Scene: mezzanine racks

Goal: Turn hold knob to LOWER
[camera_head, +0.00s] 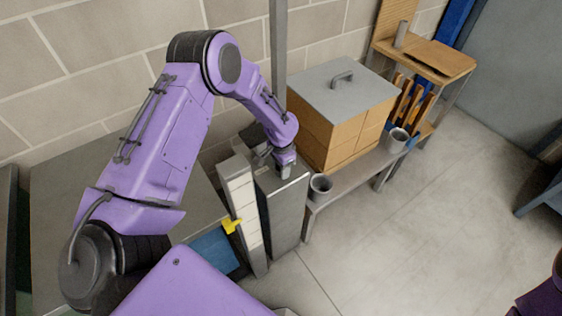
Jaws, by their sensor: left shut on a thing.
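My left arm reaches in from the left, and my left gripper (285,170) is at the top of a narrow grey metal cabinet (280,215). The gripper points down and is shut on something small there. The hold knob is hidden by the gripper, so its setting and any LOWER mark cannot be read. My right gripper is out of view.
A pale marked strip (238,192) with a yellow pointer (231,225) stands left of the cabinet. To the right, a low bench (345,182) bears a wooden box with a grey handled lid (345,87) and two grey cups (321,187).

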